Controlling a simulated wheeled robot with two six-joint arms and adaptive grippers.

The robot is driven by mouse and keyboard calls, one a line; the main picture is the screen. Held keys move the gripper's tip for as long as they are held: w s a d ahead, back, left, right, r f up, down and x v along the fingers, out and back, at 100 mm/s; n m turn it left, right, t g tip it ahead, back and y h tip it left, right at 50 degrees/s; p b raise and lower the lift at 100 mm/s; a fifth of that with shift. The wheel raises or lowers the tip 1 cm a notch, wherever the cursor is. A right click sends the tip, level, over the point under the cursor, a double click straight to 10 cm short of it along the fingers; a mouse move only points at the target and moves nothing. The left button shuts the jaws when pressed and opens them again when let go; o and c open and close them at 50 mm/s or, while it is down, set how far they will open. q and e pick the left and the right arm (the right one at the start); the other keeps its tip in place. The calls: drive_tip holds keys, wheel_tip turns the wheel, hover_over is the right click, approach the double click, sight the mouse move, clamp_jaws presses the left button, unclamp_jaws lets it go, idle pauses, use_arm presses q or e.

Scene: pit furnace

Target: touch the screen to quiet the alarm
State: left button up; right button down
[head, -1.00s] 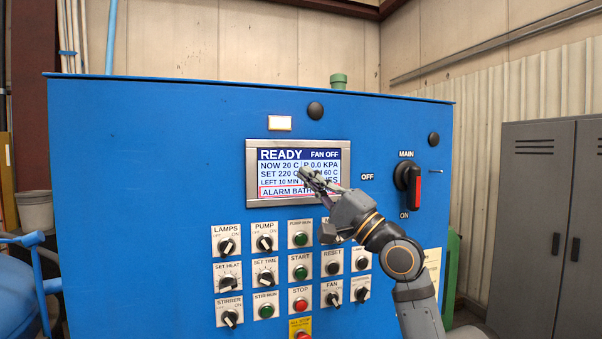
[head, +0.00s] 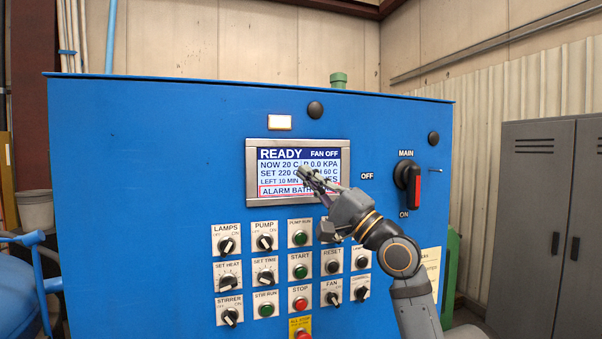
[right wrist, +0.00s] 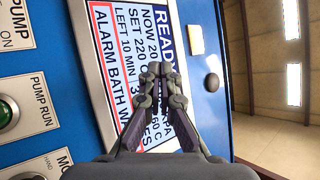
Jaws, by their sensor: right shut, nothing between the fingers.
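The screen (head: 275,171) sits in a silver frame on the blue panel. It reads READY, FAN OFF, with temperature and pressure lines, and a red-outlined ALARM BATH line at the bottom. My right gripper (head: 304,170) is shut and empty, its fingertips in front of the right half of the screen and covering some text. In the right wrist view the shut fingers (right wrist: 160,70) overlap the screen (right wrist: 133,35), which appears turned on its side. I cannot tell whether the tips touch the glass. My left gripper is not in view.
Below the screen are several knobs and buttons, among them a red STOP button (head: 300,303) and a FAN knob (head: 332,298). Grey lockers (head: 545,230) stand at far right.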

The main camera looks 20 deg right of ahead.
drive_tip(key=shift+w, duration=0.1)
idle(0.5)
drive_tip(key=shift+w, duration=0.35)
drive_tip(key=shift+w, duration=0.25)
idle(0.5)
drive_tip(key=shift+s, duration=0.7)
drive_tip(key=s, duration=0.5)
drive_tip(key=shift+d+p, duration=0.1)
drive_tip(key=shift+p, duration=0.3)
drive_tip(key=shift+f, duration=0.1)
idle(0.4)
